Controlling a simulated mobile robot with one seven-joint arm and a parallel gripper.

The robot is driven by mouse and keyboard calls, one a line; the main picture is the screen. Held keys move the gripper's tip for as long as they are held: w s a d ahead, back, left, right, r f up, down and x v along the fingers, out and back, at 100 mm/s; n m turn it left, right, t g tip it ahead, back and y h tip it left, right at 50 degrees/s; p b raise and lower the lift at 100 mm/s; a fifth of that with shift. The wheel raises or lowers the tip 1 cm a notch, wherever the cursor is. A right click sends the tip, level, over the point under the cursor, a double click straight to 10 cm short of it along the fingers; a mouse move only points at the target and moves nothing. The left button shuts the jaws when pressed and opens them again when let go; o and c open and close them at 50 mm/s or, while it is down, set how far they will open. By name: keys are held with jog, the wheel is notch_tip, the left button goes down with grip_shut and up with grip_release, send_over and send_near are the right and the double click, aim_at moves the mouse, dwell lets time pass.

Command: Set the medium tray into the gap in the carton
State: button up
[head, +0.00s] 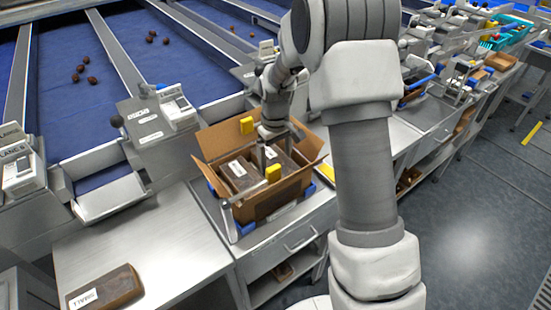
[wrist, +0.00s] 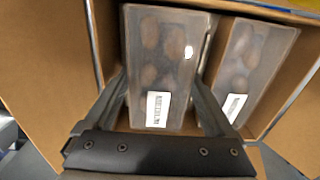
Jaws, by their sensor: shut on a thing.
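The open brown carton (head: 262,208) stands on the metal bench with its flaps spread. My gripper (head: 270,148) reaches down into it. In the wrist view my gripper (wrist: 160,105) is shut on a dark, clear-lidded tray (wrist: 172,85) of dates with a white label, taken as the medium tray. A second similar tray (wrist: 252,75) lies beside it on the right, with a narrow space between. In the head view one tray (head: 236,182) shows at the carton's left; the held one is partly hidden by my gripper. I cannot tell whether the held tray touches the carton floor.
A tray labelled small (head: 108,290) lies on the left metal table (head: 150,245), which is otherwise clear. Blue sorting lanes (head: 60,100) with a few dates lie behind. A label machine (head: 172,105) stands behind the carton. Yellow clips (head: 273,173) are on the carton's edges.

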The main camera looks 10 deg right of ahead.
jog(key=shift+f, duration=0.25)
dwell(0.3)
jog(key=o, duration=1.2)
jog(key=shift+r, duration=0.15)
notch_tip(320, 180, up, 12)
jog(key=p, duration=0.8)
